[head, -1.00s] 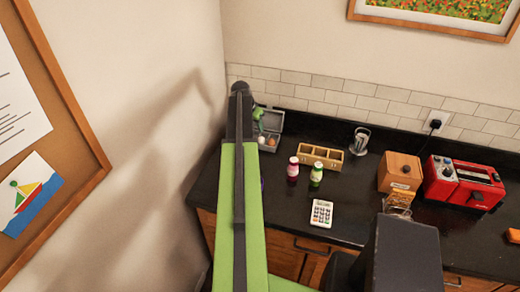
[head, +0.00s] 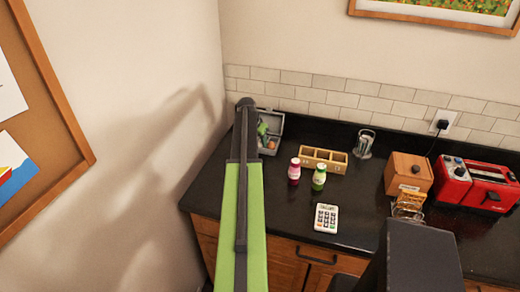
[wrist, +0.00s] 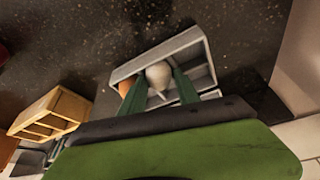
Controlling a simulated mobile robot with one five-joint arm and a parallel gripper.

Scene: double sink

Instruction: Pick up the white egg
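The white egg (wrist: 158,76) sits in a grey compartmented tray (wrist: 198,50) in the wrist view. A brown egg (wrist: 125,86) lies left of it in the same tray. My gripper (wrist: 160,82) is open, with one green finger on each side of the white egg. Small gaps seem to show between fingers and egg; contact cannot be told. In the head view the tray (head: 275,120) stands in the counter's back left corner, partly behind my arm. The brown egg (head: 271,144) shows there, but I cannot make out the white egg.
A wooden divided box (head: 323,158), a pink-capped bottle (head: 294,174) and a green bottle (head: 319,178) stand right of the tray. A calculator (head: 326,217) lies in front. A red toaster (head: 485,188) is far right. The wall is close on the left.

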